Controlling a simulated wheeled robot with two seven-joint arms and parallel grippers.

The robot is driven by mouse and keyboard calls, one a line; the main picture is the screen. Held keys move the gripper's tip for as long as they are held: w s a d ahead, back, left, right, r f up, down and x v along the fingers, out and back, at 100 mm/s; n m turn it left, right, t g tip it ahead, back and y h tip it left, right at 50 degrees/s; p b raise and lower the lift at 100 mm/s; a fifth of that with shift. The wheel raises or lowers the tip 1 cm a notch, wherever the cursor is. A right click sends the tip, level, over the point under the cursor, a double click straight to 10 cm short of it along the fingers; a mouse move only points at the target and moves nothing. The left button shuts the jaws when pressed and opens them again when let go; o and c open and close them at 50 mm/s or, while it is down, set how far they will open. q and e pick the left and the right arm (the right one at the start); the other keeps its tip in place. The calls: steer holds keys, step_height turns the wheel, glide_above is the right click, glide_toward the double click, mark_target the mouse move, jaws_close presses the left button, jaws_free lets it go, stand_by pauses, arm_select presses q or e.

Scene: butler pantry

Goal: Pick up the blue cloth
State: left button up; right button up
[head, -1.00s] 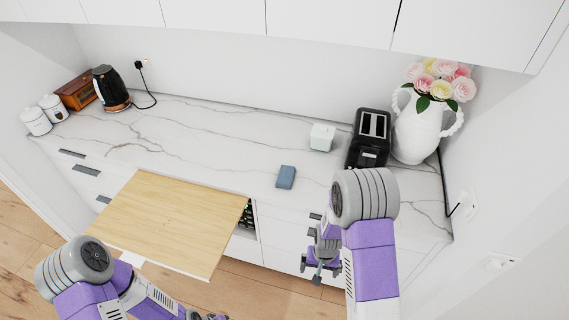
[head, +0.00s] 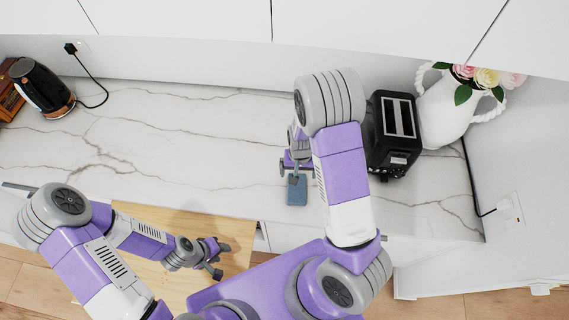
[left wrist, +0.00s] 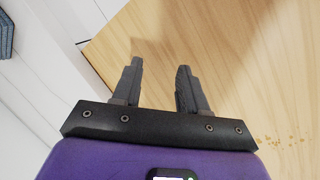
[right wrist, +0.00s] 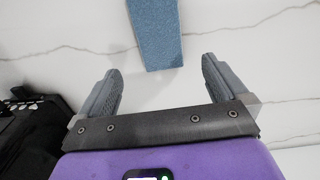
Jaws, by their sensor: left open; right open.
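The blue cloth (head: 297,192) is a small flat rectangle lying on the marble counter near its front edge. My right gripper (head: 292,172) is over the counter just behind the cloth, partly hidden by my arm. In the right wrist view, the cloth (right wrist: 152,35) lies ahead, its near end reaching between the open, empty fingertips (right wrist: 159,66). Whether they touch it, I cannot tell. My left gripper (head: 219,260) is open and empty above the wooden board. A blue textured corner, likely the cloth (left wrist: 6,36), shows in the left wrist view.
A black toaster (head: 394,130) stands right of my right arm, with a white flower vase (head: 440,108) beyond it. A black kettle (head: 40,88) is at far left. The wooden pull-out board (head: 235,235) juts below the counter. The counter's left-middle (head: 190,130) is clear.

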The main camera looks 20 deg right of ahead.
steer(key=f, duration=0.7)
steer(key=shift+s+a+f, duration=0.15)
steer(key=shift+s+a, duration=0.1)
steer(key=shift+s, duration=0.15)
steer(key=c, duration=1.1)
step_height(320, 180, up, 10)
steer(key=shift+p, duration=0.3)
